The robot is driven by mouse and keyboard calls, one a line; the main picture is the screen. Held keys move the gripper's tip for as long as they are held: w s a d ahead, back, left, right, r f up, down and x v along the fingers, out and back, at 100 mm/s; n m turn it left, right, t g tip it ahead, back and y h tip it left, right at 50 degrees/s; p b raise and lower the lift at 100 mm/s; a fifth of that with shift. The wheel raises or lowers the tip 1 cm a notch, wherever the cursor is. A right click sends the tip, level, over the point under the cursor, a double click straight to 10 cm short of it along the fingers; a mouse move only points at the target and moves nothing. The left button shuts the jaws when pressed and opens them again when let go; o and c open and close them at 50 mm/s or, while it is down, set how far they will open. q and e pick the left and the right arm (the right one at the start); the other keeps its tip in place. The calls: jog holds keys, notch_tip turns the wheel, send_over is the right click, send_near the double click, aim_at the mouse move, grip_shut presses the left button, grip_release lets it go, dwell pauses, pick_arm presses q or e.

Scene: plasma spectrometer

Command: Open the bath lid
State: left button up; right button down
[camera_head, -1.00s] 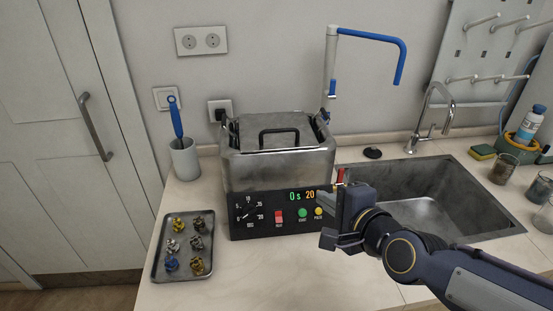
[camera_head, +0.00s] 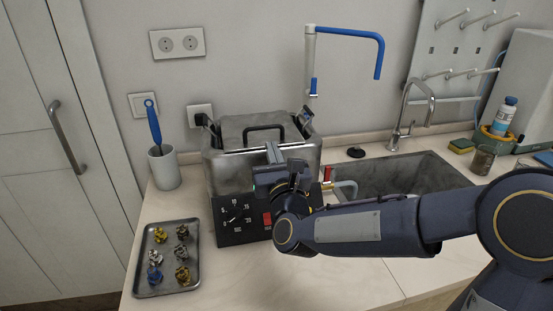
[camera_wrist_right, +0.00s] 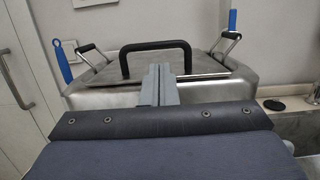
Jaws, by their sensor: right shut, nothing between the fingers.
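The bath (camera_head: 225,172) is a steel box on the counter with a black control panel (camera_head: 235,219) at its front. Its lid (camera_head: 236,132) lies flat and closed on top, with a black arched handle (camera_head: 264,129). The lid and handle also show in the right wrist view, with the handle (camera_wrist_right: 155,47) just beyond the fingers. My right gripper (camera_head: 273,153) is in front of the bath near the lid's front edge. Its fingers (camera_wrist_right: 157,84) are together and empty, short of the handle. It hides part of the panel. My left gripper is not in view.
A tray (camera_head: 140,278) with several small metal parts lies at the left front. A cup (camera_head: 164,170) with a blue-handled brush stands left of the bath. A sink (camera_head: 395,180) with a tap (camera_head: 405,115) is to the right.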

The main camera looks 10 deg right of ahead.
aim_at(270, 128)
jog(key=w, duration=0.3)
jog(key=shift+w+r+p, duration=0.25)
jog(key=shift+r+p, duration=0.1)
jog(key=shift+p, duration=0.05)
jog(key=shift+r, duration=0.1)
jog(key=shift+w+d+r+g+p, duration=0.15)
jog(key=shift+r+g+p, duration=0.55)
jog(key=shift+r+p, duration=0.95)
jog(key=shift+g, duration=0.8)
jog(key=r+p, duration=0.1)
jog(key=w+r+p, duration=0.1)
jog(key=r, duration=0.1)
jog(key=r+p, duration=0.1)
jog(key=p, duration=0.1)
jog(key=shift+w+r, duration=0.35)
jog(key=shift+w, duration=0.05)
jog(key=w+r+p, duration=0.3)
jog(key=w+r, duration=0.5)
jog(key=w, duration=0.1)
jog(key=shift+w+r, duration=0.2)
jog(key=shift+w, duration=0.1)
jog(key=shift+s+f, duration=0.1)
jog(key=shift+f, duration=0.05)
